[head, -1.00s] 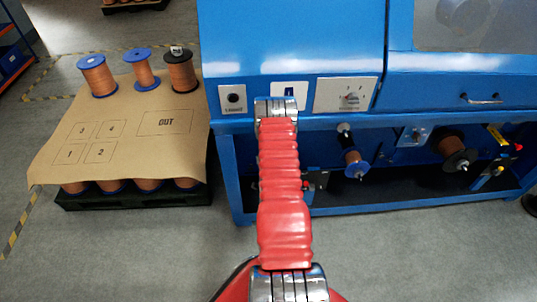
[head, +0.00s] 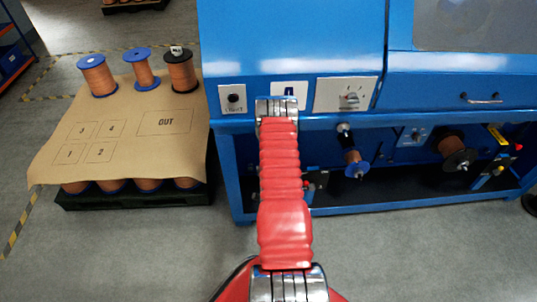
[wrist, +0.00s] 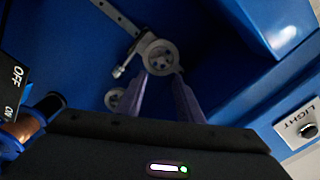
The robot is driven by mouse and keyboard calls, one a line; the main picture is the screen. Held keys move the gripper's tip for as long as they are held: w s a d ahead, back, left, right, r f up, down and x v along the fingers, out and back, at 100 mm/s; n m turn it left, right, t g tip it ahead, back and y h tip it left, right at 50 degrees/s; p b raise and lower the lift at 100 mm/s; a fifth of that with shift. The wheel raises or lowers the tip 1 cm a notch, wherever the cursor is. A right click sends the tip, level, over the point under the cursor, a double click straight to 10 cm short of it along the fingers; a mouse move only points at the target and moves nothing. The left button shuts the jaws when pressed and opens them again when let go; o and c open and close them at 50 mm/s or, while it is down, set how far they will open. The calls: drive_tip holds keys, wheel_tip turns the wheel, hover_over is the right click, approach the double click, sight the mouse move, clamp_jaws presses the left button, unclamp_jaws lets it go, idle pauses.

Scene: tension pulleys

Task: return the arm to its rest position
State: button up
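My red arm (head: 281,190) reaches forward across the middle of the head view toward the blue machine. My gripper is hidden in that view. In the wrist view my gripper (wrist: 162,76) shows two purplish fingers with a gap between them. They point into a blue recess, and I see nothing held between them. A grey pulley wheel (wrist: 160,57) lies just beyond the fingertips. I cannot tell whether the fingers touch it.
The blue machine (head: 290,40) carries switch panels, a knob (head: 350,97) and copper spools below. In the wrist view a LIGHT panel (wrist: 300,127) and a smaller wheel (wrist: 115,98) are close. A cardboard-topped pallet (head: 65,130) with spools stands left. Grey floor is clear between.

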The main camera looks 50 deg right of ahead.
idle(0.5)
drive_tip(key=s+a+f+n+g+y, duration=0.2)
drive_tip(key=f+y, duration=0.1)
drive_tip(key=f, duration=0.3)
drive_tip(key=s+a+f+n+g+y, duration=0.1)
drive_tip(key=a+f+g+y, duration=0.1)
drive_tip(key=f, duration=0.5)
drive_tip(key=s+a+r+n+g+y, duration=0.1)
drive_tip(key=a+r+n+g+y, duration=0.15)
drive_tip(key=a+y, duration=0.2)
drive_tip(key=s+a+r+n+y, duration=0.1)
drive_tip(key=s+a+r+n, duration=0.2)
drive_tip(key=a+r, duration=1)
drive_tip(key=s+a+r+n+y, duration=0.1)
drive_tip(key=s+a+r+n, duration=0.2)
drive_tip(key=a+r+n, duration=0.4)
drive_tip(key=s+a+r+n+y, duration=0.2)
drive_tip(key=a+r+n, duration=0.3)
drive_tip(key=a+r, duration=1.5)
wheel_tip(320, 180, up, 12)
drive_tip(key=shift+s+f+n, duration=0.1)
drive_tip(key=shift+s+n, duration=0.25)
drive_tip(key=shift+s, duration=0.05)
